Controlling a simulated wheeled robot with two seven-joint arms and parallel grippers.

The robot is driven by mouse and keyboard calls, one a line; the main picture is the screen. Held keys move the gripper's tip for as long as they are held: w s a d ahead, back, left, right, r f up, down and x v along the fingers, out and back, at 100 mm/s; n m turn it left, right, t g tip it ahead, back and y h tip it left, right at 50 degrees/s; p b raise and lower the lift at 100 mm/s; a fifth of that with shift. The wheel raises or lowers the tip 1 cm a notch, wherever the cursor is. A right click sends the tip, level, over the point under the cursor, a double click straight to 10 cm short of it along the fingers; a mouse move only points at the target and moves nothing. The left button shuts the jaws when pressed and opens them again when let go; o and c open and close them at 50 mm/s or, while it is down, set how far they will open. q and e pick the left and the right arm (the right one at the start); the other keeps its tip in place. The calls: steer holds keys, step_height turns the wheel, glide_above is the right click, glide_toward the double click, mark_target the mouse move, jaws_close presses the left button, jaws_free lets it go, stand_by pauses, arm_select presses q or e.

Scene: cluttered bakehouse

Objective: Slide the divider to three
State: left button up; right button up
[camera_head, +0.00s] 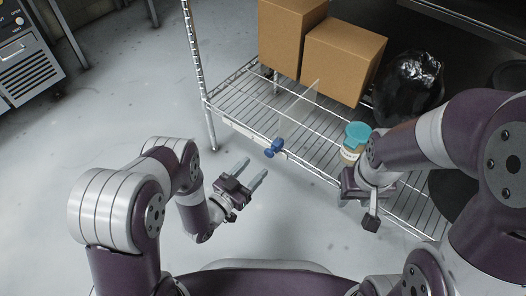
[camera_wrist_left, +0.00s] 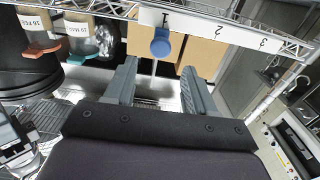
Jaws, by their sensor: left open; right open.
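In the left wrist view the blue knob (camera_wrist_left: 161,43) sits at the mark 1 on the white number strip (camera_wrist_left: 215,31); marks 2 and 3 are further right. My left gripper (camera_head: 253,167) is open and empty, just in front of and below the knob. The knob shows beyond and between the fingertips of my left gripper (camera_wrist_left: 159,66), apart from them. My right gripper (camera_head: 358,207) is open near the shelf's front edge at right.
Two cardboard boxes (camera_head: 343,60) and a black bag (camera_head: 409,88) stand on the shelf. A jar with a teal lid (camera_head: 357,131) stands near the front, close to my right arm. A metal post (camera_head: 197,85) bounds the shelf's left end. The floor at left is clear.

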mark_target(267, 153)
arm_select(q)
steer(key=b+x, duration=0.1)
steer(key=x, duration=0.2)
steer(key=b+x, duration=0.2)
steer(key=x, duration=0.2)
steer(key=shift+w+d+f, duration=0.15)
steer(key=shift+f, duration=0.05)
steer(key=shift+w+d+r, duration=0.2)
steer(key=shift+w+d, duration=0.05)
steer(key=shift+w, duration=0.1)
jaws_close()
steer(key=shift+a, duration=0.15)
